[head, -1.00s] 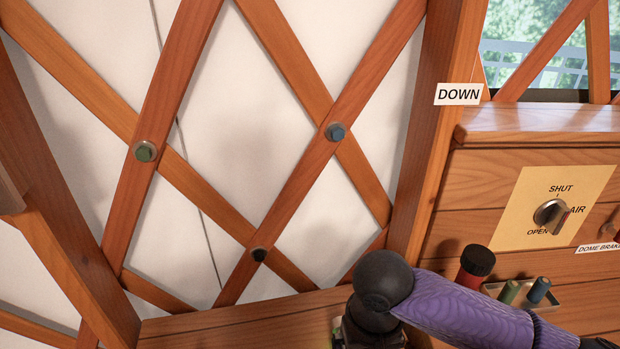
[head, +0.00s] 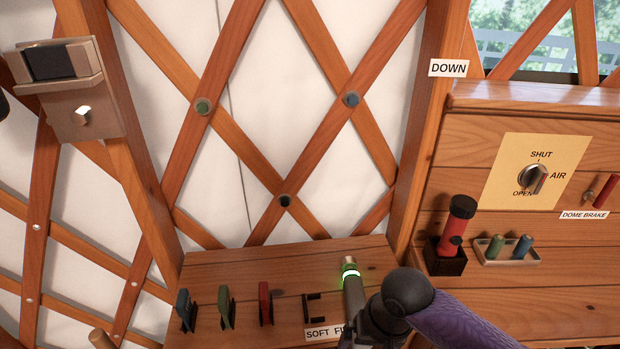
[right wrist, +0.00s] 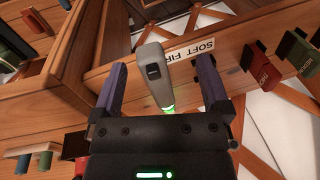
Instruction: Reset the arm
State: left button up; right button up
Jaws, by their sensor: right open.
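My right gripper (right wrist: 161,68) is open in the right wrist view, one purple finger on each side. A grey handheld tool (right wrist: 153,78) with a dark button and a green glow stands between the fingers, with gaps on both sides. In the head view, the tool (head: 353,292) shows a glowing green ring and a brass-coloured tip, beside the "SOFT FI..." label (head: 325,333). My right arm (head: 455,318), with purple sleeve and black joint, comes in from the lower right. It hides part of the tool's lower end. My left gripper is not visible.
A ledge (head: 225,268) carries blue (head: 184,309), green (head: 226,307) and red (head: 265,303) tabs and a black bracket (head: 313,307). At right are a red cylinder (head: 458,225) in a black holder, a small tray (head: 488,257) and an AIR knob (head: 532,178). A bracket (head: 82,105) hangs at left.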

jog(key=s+d+f+m+t+p, duration=0.15)
jog(key=d+f, duration=0.25)
jog(key=f, duration=0.8)
jog(key=s+d+f+n+h+p, duration=0.1)
jog(key=s+d+f, duration=0.4)
jog(key=s+f, duration=0.4)
jog(key=s+d+f+n+g+h, duration=0.1)
jog(key=s+f, duration=0.1)
jog(key=s, duration=1.1)
jog(key=s+d+f+n+g+p, duration=0.1)
jog(key=s+d+f+n+g, duration=0.1)
jog(key=s, duration=1.2)
jog(key=shift+f+h, duration=0.15)
jog(key=shift+h, duration=0.25)
jog(key=shift+s+n, duration=0.1)
jog(key=shift+n, duration=0.15)
